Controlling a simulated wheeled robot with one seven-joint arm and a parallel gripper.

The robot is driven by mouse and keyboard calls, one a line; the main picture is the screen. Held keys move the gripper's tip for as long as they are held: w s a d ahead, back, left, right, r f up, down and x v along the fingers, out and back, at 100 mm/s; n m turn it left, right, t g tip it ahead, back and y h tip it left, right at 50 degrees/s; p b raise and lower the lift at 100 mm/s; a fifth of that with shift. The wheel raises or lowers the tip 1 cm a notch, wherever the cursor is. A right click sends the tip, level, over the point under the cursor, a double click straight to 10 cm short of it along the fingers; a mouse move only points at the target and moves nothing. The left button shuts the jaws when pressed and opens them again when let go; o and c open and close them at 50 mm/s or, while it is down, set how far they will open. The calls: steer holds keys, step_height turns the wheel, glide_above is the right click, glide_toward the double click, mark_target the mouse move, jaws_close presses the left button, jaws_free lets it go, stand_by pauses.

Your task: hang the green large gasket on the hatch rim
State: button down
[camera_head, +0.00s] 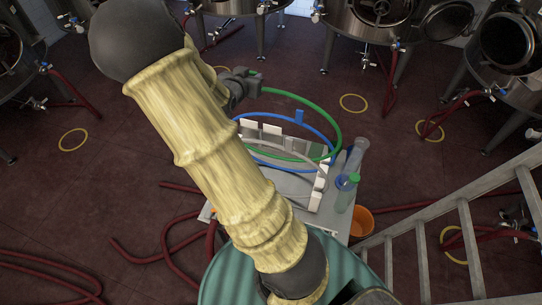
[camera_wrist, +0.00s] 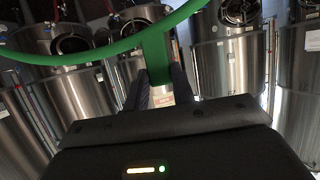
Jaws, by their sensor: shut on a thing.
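The green large gasket (camera_head: 335,118) is a thin green ring held in the air above a cart in the head view. My gripper (camera_head: 254,82) is at the ring's upper left end. In the wrist view the ring (camera_wrist: 75,55) curves across the top left, and its green tab (camera_wrist: 157,52) sits between the two fingers of my gripper (camera_wrist: 160,80), which are shut on it. Steel tanks with open round hatches stand at the back, with a hatch rim (camera_head: 509,42) at the far right. I cannot tell which hatch is meant.
A ladder (camera_head: 470,235) rises at right. Red hoses (camera_head: 165,250) and yellow floor rings (camera_head: 353,103) lie on the floor.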

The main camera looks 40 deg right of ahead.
step_height(320, 180, up, 24)
steer(key=shift+f, duration=0.15)
stand_by(3.2)
steer(key=shift+a, duration=0.1)
